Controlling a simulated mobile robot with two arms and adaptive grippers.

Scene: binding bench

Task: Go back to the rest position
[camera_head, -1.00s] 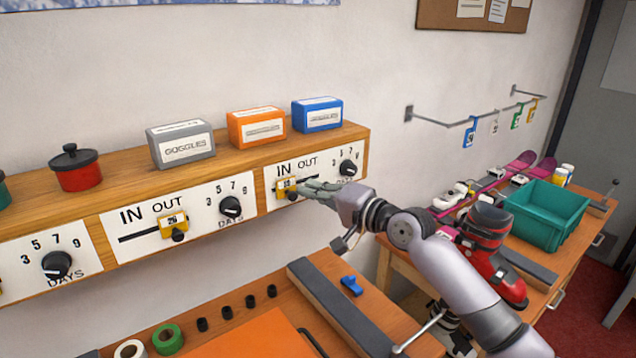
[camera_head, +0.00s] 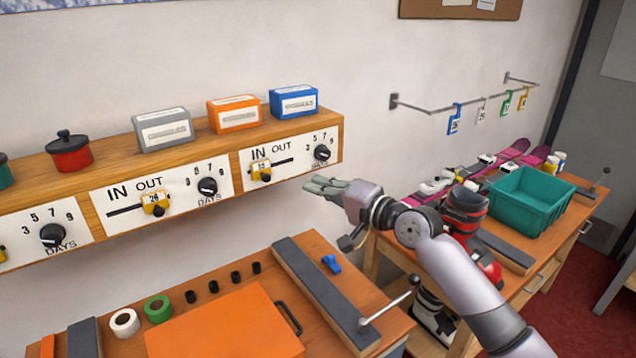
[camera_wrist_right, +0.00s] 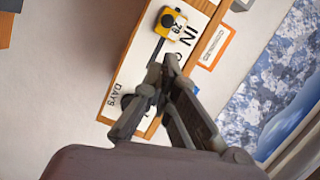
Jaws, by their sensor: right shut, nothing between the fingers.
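My right gripper (camera_head: 327,187) is shut and empty in the head view, in the air below and in front of the right end of the wooden shelf. It is apart from the right IN/OUT panel (camera_head: 290,163). The yellow slider tag (camera_head: 261,171) on that panel sits at the IN end of its slot. In the right wrist view my right gripper's fingers (camera_wrist_right: 168,70) are together, with a yellow slider tag (camera_wrist_right: 173,22) beyond them. My left gripper is in neither view.
Grey, orange and blue boxes (camera_head: 294,102) and a red pot (camera_head: 69,152) stand on the shelf. The bench below holds an orange mat (camera_head: 225,325), tape rolls and a grey bar (camera_head: 320,290). A teal crate (camera_head: 530,205), skis and a red-black boot (camera_head: 465,215) are at right.

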